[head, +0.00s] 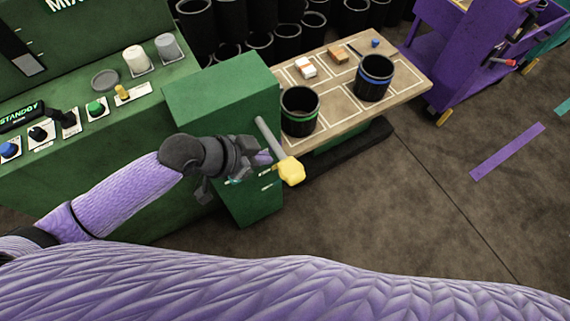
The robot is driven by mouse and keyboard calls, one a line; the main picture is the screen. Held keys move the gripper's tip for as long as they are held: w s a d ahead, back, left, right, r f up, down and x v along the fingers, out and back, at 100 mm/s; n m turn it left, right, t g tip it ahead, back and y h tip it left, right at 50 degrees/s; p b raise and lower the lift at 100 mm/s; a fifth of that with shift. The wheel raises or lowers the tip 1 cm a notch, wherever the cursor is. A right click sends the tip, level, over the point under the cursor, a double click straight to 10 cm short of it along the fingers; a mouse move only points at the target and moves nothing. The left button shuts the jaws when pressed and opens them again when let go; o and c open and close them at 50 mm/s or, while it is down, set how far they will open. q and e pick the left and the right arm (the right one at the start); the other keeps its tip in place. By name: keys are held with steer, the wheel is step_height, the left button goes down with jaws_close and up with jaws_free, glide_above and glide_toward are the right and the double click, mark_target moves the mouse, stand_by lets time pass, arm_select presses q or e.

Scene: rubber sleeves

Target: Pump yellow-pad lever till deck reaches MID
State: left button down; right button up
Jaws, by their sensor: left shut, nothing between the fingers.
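The lever (269,137) is a grey rod with a yellow pad (291,172) on its end. It slants down and to the right from beside the green cabinet (222,95). My left gripper (264,158) is shut and empty, just left of the lever and the pad; I cannot tell whether it touches them. The deck (405,84) is a wooden top with white outlines, beside the cabinet. Small marks on the cabinet face are partly hidden by my gripper, and I cannot read a MID mark. My right gripper is out of view.
A green-banded black bin (300,112) and a blue-banded black bin (374,78) stand on the deck, with small items behind them. A control panel (75,120) is at left. A purple cart (450,60) stands at upper right.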

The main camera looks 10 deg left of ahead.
arm_select(q)
steer(key=b, duration=0.2)
glide_above(294, 167)
steer(key=s+a, duration=0.1)
steer(key=a, duration=0.1)
step_height(294, 167, down, 6)
steer(key=shift+s+d+r, duration=0.1)
steer(key=shift+d+r, duration=0.05)
step_height(294, 167, down, 3)
steer(key=shift+r+b, duration=0.15)
steer(key=shift+b, duration=0.4)
steer(key=shift+f, duration=0.45)
steer(key=shift+f, duration=0.1)
